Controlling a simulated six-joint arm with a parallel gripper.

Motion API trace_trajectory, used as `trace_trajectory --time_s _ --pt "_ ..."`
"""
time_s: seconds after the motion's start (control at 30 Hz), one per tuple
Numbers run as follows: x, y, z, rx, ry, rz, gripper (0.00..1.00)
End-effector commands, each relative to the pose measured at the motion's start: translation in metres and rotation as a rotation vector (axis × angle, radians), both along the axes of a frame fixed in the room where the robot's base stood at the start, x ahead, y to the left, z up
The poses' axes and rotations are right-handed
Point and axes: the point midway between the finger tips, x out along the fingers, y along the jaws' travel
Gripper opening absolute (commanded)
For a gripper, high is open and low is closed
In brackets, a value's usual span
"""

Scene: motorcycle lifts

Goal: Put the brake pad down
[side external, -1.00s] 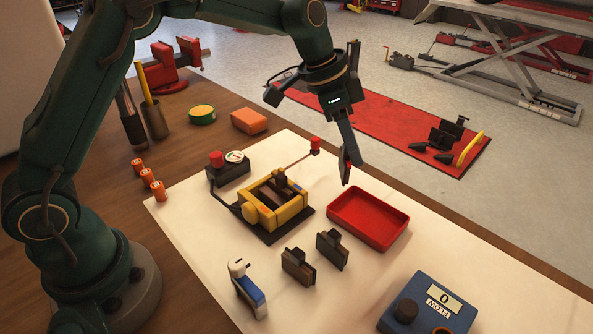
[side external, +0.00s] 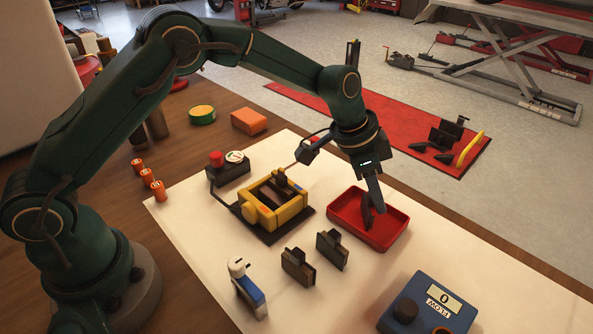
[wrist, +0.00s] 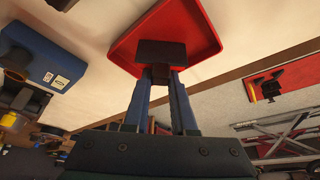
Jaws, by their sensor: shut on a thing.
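My gripper (side external: 374,209) is shut on a dark brake pad (wrist: 161,52) and points down over the red tray (side external: 396,242). In the side view the pad (side external: 367,217) is a dark, thin shape at the fingertips, within the tray's outline. I cannot tell whether it touches the tray floor. In the wrist view the pad sits between the two blue-grey fingers, in front of the red tray (wrist: 203,25). Two more dark pads stand upright on the pale mat, one (side external: 333,249) nearer the tray and one (side external: 298,267) left of it.
A yellow fixture (side external: 287,215) on a black base stands left of the tray, with a black gauge box (side external: 229,170) behind it. A blue display box (side external: 428,305) is at the front right. A white and blue bottle-like item (side external: 247,285) stands at the front. Mat right of the tray is bare.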

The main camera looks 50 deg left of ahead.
Motion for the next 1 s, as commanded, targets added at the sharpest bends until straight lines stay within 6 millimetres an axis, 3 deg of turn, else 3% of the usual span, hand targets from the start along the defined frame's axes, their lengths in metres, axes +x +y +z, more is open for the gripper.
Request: trace_trajectory --time_s 0.13,0.17,0.2,0.23,0.67,1.0 --pt "0.0 0.0 -0.003 0.0 0.0 0.001 0.0" --pt "0.0 0.0 -0.003 0.0 0.0 0.0 0.32" --pt "0.0 0.0 -0.003 0.0 0.0 0.0 0.47" --pt "0.0 0.0 -0.003 0.0 0.0 0.0 0.54" --pt "-0.001 0.001 0.005 0.0 -0.003 0.0 0.54" --pt "-0.018 0.018 0.064 -0.001 -0.006 0.002 0.54"
